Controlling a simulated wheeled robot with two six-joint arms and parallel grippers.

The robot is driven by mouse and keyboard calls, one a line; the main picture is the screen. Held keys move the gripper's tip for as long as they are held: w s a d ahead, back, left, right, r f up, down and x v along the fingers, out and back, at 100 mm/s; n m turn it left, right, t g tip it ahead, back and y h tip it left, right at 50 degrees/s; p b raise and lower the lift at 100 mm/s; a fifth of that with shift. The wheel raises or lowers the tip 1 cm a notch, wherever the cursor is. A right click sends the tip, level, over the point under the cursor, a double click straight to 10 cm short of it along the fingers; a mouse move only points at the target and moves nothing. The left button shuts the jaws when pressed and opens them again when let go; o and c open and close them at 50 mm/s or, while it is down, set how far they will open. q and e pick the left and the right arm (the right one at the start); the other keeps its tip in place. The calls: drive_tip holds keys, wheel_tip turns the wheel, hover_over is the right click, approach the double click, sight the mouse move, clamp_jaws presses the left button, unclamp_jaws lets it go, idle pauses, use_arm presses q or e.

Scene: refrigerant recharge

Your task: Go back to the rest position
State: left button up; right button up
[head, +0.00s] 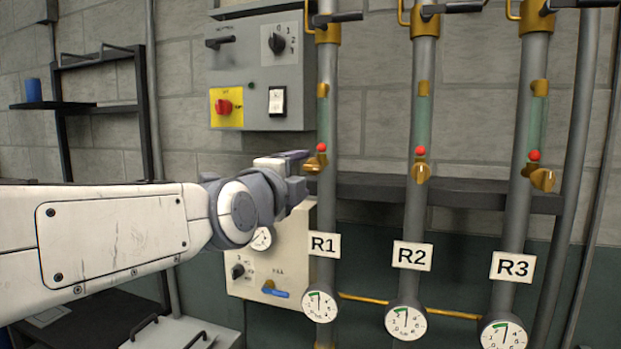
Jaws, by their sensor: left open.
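My left gripper (297,158) is in the middle of the head view, at the end of my white left arm, which comes in from the left. It is open, with its fingertips close to the small brass valve knob (314,166) on the R1 pipe (327,100). I cannot tell whether they touch. Nothing shows between the fingers. My right gripper is not in view.
Pipes R2 (423,60) and R3 (532,90) stand to the right, with gauges below. A grey control box (262,70) is on the wall above my gripper. A pale panel (305,262) is partly hidden behind my arm. A black shelf (75,104) stands at left.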

use_arm(q)
drive_tip(key=shift+s+a, duration=0.2)
drive_tip(key=shift+s, duration=0.5)
drive_tip(key=s+d+f+n+g, duration=0.3)
drive_tip(key=s+f+g, duration=0.15)
drive_tip(key=f, duration=0.55)
drive_tip(key=s+d+f+n+g, duration=0.25)
drive_tip(key=s+f+g, duration=0.2)
drive_tip(key=f, duration=0.65)
drive_tip(key=s+a+f+n+g+y, duration=0.2)
drive_tip(key=s+a+f+n+g, duration=0.1)
drive_tip(key=s+f, duration=0.5)
drive_tip(key=s+a+f+n+g+y, duration=0.2)
drive_tip(key=s+a+f+n+g, duration=0.2)
drive_tip(key=s+f, duration=0.4)
drive_tip(key=s+n+g, duration=0.1)
drive_tip(key=s+n, duration=0.1)
drive_tip(key=s, duration=0.2)
drive_tip(key=shift+y, duration=0.3)
